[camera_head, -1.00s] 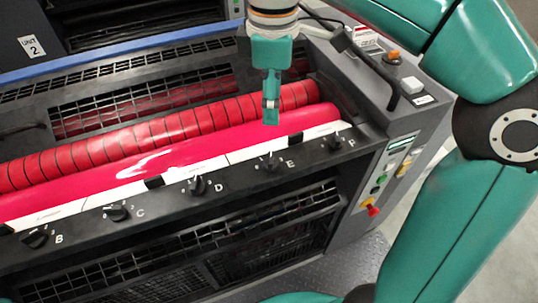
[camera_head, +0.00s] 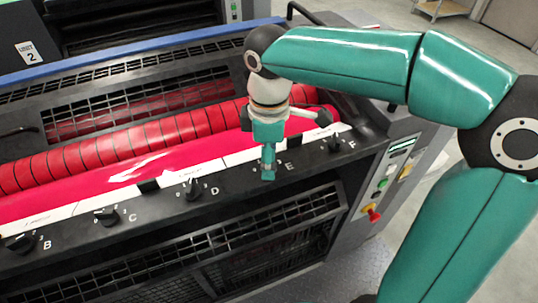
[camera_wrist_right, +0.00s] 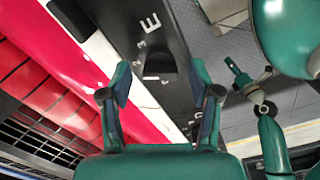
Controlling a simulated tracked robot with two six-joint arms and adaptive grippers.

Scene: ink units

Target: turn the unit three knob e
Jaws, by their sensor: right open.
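Knob E shows in the right wrist view as a dark knob (camera_wrist_right: 160,64) beside the white letter E and small scale numbers. In the head view my right gripper covers it, left of the letter E. My right gripper (camera_head: 268,174) points down over the knob row. In the right wrist view its two fingers (camera_wrist_right: 160,84) are apart, one on each side of knob E, with nothing held. I cannot tell whether they touch it. A teal gripper part (camera_wrist_right: 238,74), seemingly my left one, shows at the right of the wrist view; its opening is unclear.
Knob D (camera_head: 193,190) and knob C (camera_head: 107,216) lie left of knob E, knob F (camera_head: 334,144) right. A red ink roller (camera_head: 150,140) runs behind the row. A red stop button (camera_head: 373,215) is on the end panel. A unit labelled 2 (camera_head: 30,53) stands behind.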

